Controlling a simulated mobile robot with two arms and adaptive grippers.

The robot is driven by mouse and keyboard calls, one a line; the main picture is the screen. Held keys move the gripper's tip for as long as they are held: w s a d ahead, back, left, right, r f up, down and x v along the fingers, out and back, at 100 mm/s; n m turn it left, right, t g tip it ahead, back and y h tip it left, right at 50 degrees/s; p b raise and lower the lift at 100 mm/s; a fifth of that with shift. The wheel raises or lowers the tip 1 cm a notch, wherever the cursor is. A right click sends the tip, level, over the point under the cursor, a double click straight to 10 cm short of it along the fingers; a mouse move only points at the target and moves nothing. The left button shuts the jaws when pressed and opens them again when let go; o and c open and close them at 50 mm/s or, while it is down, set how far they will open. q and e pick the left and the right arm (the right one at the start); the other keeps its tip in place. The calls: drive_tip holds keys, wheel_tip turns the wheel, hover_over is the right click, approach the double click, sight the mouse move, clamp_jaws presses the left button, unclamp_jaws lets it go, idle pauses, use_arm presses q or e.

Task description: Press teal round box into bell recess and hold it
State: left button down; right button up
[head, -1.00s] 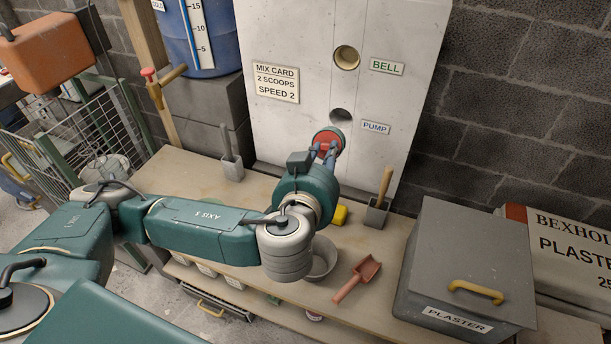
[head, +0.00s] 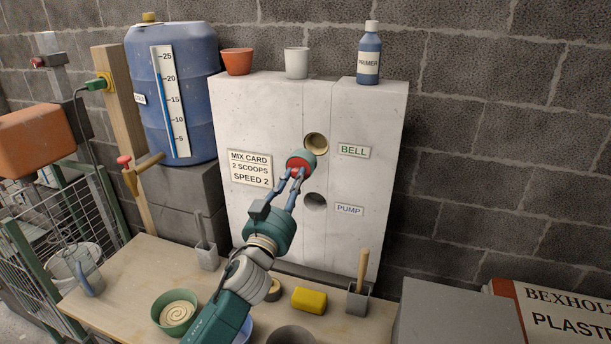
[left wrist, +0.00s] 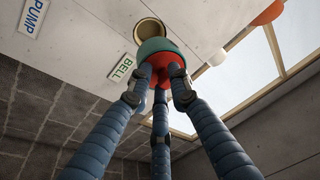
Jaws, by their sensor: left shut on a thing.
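The teal round box (head: 301,160), with a red part on the side toward me, is held in the fingers of my left gripper (head: 297,172). In the left wrist view the box (left wrist: 157,48) sits between the blue fingers (left wrist: 160,82), its teal face toward the white panel. The bell recess (head: 316,143) is a round tan-lined hole beside the green BELL label (head: 354,151). The box is just below and left of it in the head view and covers part of its edge. In the left wrist view the recess (left wrist: 149,29) shows open beyond the box. My right gripper is not in view.
The pump recess (head: 315,202) is empty below, beside the PUMP label (head: 349,210). An orange pot (head: 237,62), a white cup (head: 296,63) and a primer bottle (head: 369,55) stand on top of the white panel (head: 270,110). A yellow block (head: 309,300) lies on the bench.

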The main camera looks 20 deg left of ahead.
use_arm(q)
drive_tip(key=shift+w, duration=0.8)
drive_tip(key=shift+w+b, duration=0.45)
drive_tip(key=shift+w, duration=0.2)
drive_tip(key=shift+w+d+b, duration=0.15)
drive_tip(key=shift+w+b, duration=1.2)
drive_tip(key=shift+w, duration=2.05)
drive_tip(key=shift+w+b, duration=0.35)
drive_tip(key=shift+w, duration=0.2)
drive_tip(key=shift+w, duration=0.1)
